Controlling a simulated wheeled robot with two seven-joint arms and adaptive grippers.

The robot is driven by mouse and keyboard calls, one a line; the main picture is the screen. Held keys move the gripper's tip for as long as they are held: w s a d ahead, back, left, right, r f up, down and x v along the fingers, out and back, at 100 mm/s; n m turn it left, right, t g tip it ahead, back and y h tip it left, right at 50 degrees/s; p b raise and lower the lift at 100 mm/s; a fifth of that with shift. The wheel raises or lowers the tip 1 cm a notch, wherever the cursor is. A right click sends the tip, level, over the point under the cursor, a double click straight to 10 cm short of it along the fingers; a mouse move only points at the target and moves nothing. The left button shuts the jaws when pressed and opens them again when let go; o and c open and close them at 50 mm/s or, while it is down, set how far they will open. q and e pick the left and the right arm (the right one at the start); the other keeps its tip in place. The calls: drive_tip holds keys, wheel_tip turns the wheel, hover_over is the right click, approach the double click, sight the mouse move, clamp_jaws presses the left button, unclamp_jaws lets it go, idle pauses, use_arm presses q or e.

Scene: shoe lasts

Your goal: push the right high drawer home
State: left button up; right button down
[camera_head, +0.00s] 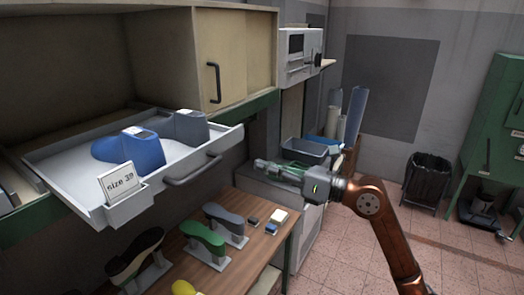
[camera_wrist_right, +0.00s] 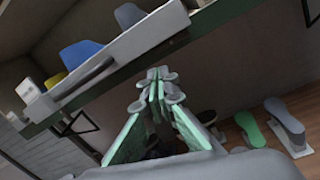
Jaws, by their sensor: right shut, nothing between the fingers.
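The high drawer (camera_head: 75,160) is pulled out of the cabinet in the head view. It has a grey handle (camera_head: 193,172) on its front and a "size 39" card (camera_head: 118,182) at its near corner. A blue shoe last (camera_head: 140,150) and a grey one (camera_head: 185,126) lie in it. My right gripper (camera_head: 262,164) is shut and empty, to the right of the drawer front and apart from it. My left gripper is out of view.
Below the drawer, a wooden bench (camera_head: 243,250) carries several lasts on stands, including a green-topped one (camera_head: 203,241). A closed cabinet door (camera_head: 230,58) is above. A grey bin (camera_head: 305,150) stands behind my right gripper.

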drive_tip(key=s+a+r+n+h, duration=0.1)
drive_tip(key=s+r+n, duration=0.2)
drive_tip(key=s+r, duration=0.15)
drive_tip(key=p, duration=0.3)
approach(208, 140)
drive_tip(key=shift+a+t, duration=0.4)
drive_tip(key=shift+a, duration=0.15)
drive_tip(key=shift+x, duration=3.5)
drive_tip(key=shift+w+f+p, duration=0.1)
drive_tip(key=shift+p, duration=0.2)
drive_tip(key=shift+p+x, duration=0.4)
drive_tip(key=shift+x, duration=1.8)
